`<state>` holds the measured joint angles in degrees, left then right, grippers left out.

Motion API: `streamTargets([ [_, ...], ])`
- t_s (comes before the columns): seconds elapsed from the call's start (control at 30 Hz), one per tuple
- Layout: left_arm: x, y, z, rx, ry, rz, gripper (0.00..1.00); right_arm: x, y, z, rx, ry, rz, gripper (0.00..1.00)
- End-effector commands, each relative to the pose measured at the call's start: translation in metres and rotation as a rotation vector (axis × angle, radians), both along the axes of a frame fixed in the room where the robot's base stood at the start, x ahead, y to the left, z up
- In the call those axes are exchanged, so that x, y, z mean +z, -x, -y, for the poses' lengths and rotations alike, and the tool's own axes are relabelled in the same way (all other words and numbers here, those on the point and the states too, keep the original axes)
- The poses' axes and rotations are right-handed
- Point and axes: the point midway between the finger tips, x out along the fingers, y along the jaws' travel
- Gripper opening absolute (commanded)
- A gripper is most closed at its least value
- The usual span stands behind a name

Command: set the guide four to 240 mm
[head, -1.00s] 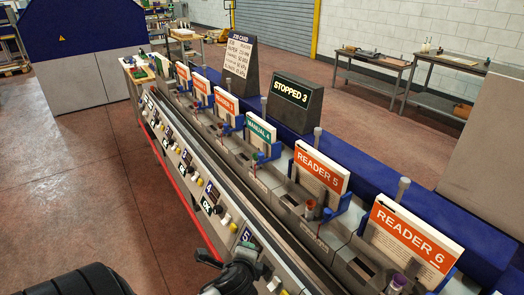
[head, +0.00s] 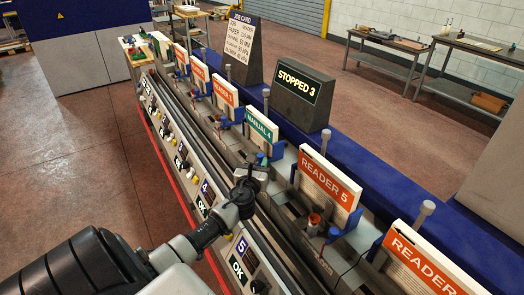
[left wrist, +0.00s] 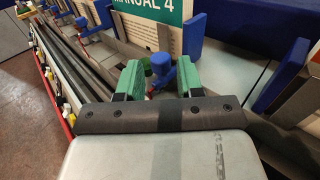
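The station-four sign "MANUAL 4" (head: 261,127) stands upright in the row, with blue guide parts (head: 277,151) at its right side. In the left wrist view the sign (left wrist: 150,12) is at the top, with a blue upright (left wrist: 189,38) beside it. A small blue knob-like part (left wrist: 161,68) and a dark green bit lie beyond the fingertips. My left gripper (head: 252,176) is in front of station four; its green fingers (left wrist: 159,74) are apart with nothing between them. I cannot tell whether they touch the blue part. No guide scale is readable. My right gripper is not in view.
Neighbouring signs "READER 5" (head: 327,180) and "READER 6" (head: 420,262) stand nearby, with upright blue guides. A display (head: 300,92) reads "STOPPED 3", beside a job card (head: 240,48). Long rails and a numbered panel (head: 238,262) with "OK" screens run along the front.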

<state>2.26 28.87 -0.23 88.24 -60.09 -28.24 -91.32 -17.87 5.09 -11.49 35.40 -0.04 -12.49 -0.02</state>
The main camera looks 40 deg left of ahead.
Motion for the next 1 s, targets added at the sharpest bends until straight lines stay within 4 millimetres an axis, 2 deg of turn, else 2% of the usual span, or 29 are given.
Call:
streamTargets([
  [0.13, 0.000, -0.025, -0.013, 0.001, 0.000, 0.001, 0.37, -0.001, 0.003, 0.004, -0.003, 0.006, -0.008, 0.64],
  [0.3, -0.001, -0.043, -0.023, 0.001, 0.002, 0.001, 0.37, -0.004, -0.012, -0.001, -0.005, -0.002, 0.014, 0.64],
  [0.4, -0.001, -0.048, -0.026, 0.000, 0.002, 0.000, 0.37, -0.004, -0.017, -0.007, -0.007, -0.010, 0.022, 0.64],
  [0.73, 0.000, -0.051, -0.028, 0.000, 0.002, 0.000, 0.37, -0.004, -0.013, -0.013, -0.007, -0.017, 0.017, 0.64],
  [0.9, 0.000, -0.051, -0.027, 0.000, 0.002, 0.000, 0.11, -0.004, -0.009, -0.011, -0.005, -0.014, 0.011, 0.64],
  [0.97, 0.000, -0.051, -0.027, 0.000, 0.002, 0.000, 0.02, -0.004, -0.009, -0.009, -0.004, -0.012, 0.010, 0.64],
  [1.0, 0.000, -0.051, -0.027, 0.000, 0.002, 0.000, 0.00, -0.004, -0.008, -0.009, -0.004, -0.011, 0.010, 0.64],
])
